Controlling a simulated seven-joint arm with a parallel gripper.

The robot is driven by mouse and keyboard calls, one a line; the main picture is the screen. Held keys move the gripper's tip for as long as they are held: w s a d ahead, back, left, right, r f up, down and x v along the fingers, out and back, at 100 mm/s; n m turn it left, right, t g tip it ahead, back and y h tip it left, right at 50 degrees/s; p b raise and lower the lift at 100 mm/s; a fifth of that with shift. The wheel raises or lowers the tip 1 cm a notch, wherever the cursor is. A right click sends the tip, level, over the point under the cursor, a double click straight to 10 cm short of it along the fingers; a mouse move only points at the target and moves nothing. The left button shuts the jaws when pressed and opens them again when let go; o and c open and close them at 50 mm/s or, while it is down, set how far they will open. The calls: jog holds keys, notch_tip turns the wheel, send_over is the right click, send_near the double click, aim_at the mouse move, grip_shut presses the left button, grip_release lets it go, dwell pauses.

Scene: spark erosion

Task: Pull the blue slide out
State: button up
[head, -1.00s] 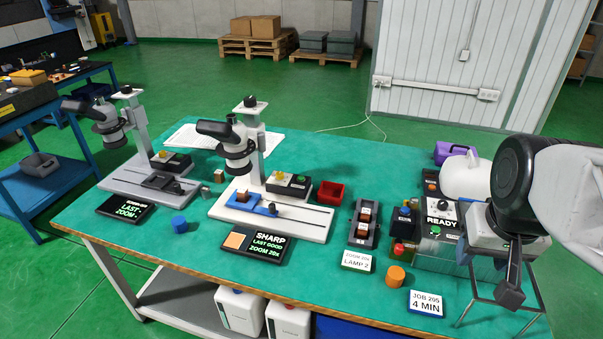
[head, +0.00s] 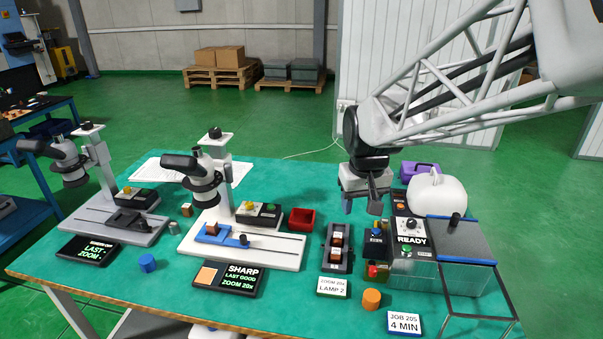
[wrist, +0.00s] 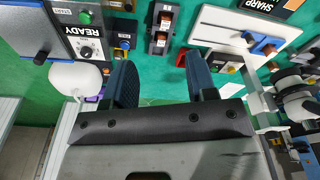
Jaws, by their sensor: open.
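The blue slide (head: 225,238) lies on the white base of the middle microscope (head: 205,180), with a brown block on it below the lens and a small dark knob (head: 243,239) at its right end. It also shows in the wrist view at the upper right (wrist: 262,44). My gripper (head: 362,203) is open and empty, pointing down above the back right of the table. It is to the right of the blue slide and well apart from it. In the wrist view the two fingers (wrist: 163,82) have nothing between them.
A red bin (head: 301,219) and a dark holder with brown blocks (head: 337,248) stand between slide and gripper. The READY control box (head: 411,240) and a white rounded container (head: 437,193) are at the right. A grey microscope (head: 75,175) stands at the left.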

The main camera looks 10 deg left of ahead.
jog(key=w+a+f+n, duration=0.1)
jog(key=w+a+f, duration=0.35)
jog(key=a, duration=0.25)
jog(key=w+a+f+n, duration=0.1)
jog(key=w+a+f, duration=0.2)
jog(key=w+a, duration=0.35)
jog(key=n+g, duration=0.1)
jog(key=n, duration=0.2)
send_over(243, 236)
jog(key=f, duration=1.2)
jog(key=shift+d+f, duration=0.1)
jog(key=shift+d, duration=0.15)
jog(key=shift+a+f, duration=0.25)
jog(key=shift+a, duration=0.15)
jog(key=shift+f, duration=0.1)
jog(key=shift+f, duration=3.8)
jog(key=shift+d, duration=0.1)
grip_shut()
